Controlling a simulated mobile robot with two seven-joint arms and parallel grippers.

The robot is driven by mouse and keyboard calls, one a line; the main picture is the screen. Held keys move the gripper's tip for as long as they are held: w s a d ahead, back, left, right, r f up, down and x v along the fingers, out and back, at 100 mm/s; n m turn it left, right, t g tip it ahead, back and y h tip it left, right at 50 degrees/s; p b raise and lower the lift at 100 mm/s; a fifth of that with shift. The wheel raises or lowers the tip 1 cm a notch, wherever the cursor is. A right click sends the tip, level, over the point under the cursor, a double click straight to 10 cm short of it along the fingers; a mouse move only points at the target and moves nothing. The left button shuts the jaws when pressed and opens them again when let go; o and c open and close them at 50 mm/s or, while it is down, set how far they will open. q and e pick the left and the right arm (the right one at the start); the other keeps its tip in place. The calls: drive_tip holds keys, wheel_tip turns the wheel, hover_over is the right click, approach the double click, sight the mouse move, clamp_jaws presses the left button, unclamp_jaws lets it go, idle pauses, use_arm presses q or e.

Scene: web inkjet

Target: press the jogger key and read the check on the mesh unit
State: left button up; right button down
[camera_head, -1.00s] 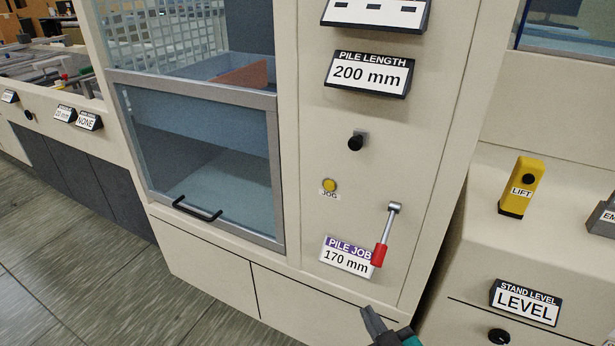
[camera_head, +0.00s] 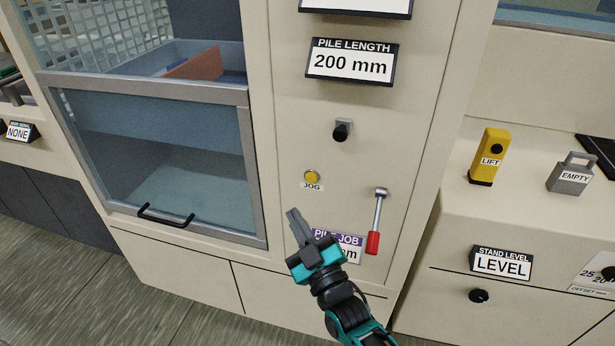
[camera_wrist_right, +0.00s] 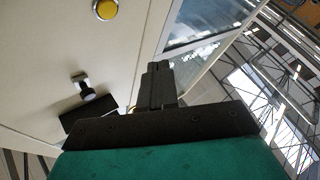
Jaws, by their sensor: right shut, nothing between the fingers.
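The jogger key is a round yellow button (camera_head: 311,176) with a JOG label below it, on the beige cabinet front. It also shows in the right wrist view (camera_wrist_right: 105,9) at the upper left. My right gripper (camera_head: 294,213) is shut and empty, just below and left of the button in the head view, apart from it. Its closed fingers show in the right wrist view (camera_wrist_right: 158,82). The gripper partly hides the PILE JOB card (camera_head: 348,246). No part labelled as a mesh unit or check is legible. My left gripper is not in view.
A red-handled lever (camera_head: 375,222) hangs right of the button. A black knob (camera_head: 341,131) sits above it, under the PILE LENGTH 200 mm sign (camera_head: 351,62). A glazed door with a black handle (camera_head: 166,216) is at left. A yellow LIFT block (camera_head: 489,157) stands on the right ledge.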

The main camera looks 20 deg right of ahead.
sight(311, 178)
drive_tip(key=w+d+b, duration=0.1)
drive_tip(key=w, duration=0.1)
drive_tip(key=w+d+b, duration=0.1)
drive_tip(key=w+d, duration=0.1)
drive_tip(key=w, duration=0.1)
drive_tip(key=w+d+b, duration=0.1)
drive_tip(key=w+d, duration=0.1)
drive_tip(key=shift+w+b, duration=0.15)
drive_tip(key=shift+b, duration=0.2)
idle(0.9)
idle(1.0)
drive_tip(key=shift+w+d, duration=0.2)
drive_tip(key=shift+w, duration=0.15)
